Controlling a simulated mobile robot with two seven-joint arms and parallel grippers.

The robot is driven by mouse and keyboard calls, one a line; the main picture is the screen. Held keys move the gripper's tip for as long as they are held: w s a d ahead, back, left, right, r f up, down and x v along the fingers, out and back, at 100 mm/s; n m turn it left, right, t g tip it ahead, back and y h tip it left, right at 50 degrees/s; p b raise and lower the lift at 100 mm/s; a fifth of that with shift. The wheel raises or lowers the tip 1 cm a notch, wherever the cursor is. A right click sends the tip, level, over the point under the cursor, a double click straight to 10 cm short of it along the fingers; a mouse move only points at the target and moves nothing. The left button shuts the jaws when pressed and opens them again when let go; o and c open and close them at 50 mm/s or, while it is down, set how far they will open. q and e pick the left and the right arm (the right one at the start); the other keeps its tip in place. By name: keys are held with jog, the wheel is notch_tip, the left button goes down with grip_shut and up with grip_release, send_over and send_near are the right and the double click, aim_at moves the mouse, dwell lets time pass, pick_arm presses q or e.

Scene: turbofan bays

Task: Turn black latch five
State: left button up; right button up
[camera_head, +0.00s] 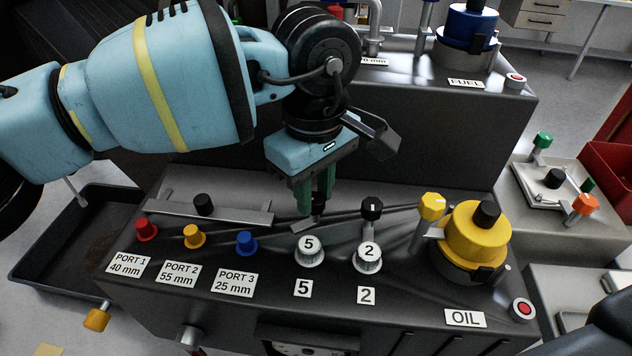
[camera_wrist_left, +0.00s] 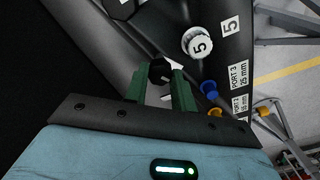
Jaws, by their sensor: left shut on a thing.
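Black latch five is a black knob (camera_wrist_left: 160,72) behind the round white dial marked 5 (camera_head: 309,246). The dial also shows in the left wrist view (camera_wrist_left: 198,42). My left gripper (camera_head: 318,198) comes down from above with its green fingers shut on the black knob. In the head view the fingers hide most of the knob. To the right stands a second black latch knob (camera_head: 372,206) behind the dial marked 2 (camera_head: 368,255). My right gripper is not in view.
Red (camera_head: 146,229), orange (camera_head: 194,236) and blue (camera_head: 246,242) port caps line the left of the panel. A yellow oil cap (camera_head: 472,236) stands at the right, with a yellow-topped lever (camera_head: 432,208) beside it. A taller dark block (camera_head: 430,110) rises behind.

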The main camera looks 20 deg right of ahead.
aim_at(314, 198)
pick_arm(q)
jog(key=n+p, duration=0.1)
jog(key=n, duration=0.1)
jog(key=shift+r+n, duration=0.15)
jog(key=shift+n, duration=0.25)
jog(key=n+p, duration=0.2)
jog(key=n, duration=0.2)
jog(key=shift+n+p, duration=0.5)
jog(key=shift+n, duration=0.7)
jog(key=shift+n+p, duration=0.3)
jog(key=shift+n, duration=0.4)
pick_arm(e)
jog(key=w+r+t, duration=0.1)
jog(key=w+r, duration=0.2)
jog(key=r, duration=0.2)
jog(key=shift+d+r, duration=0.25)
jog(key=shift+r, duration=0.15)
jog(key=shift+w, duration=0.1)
pick_arm(q)
jog(key=o, duration=1)
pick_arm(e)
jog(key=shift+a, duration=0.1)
pick_arm(q)
jog(key=shift+r, duration=3.75)
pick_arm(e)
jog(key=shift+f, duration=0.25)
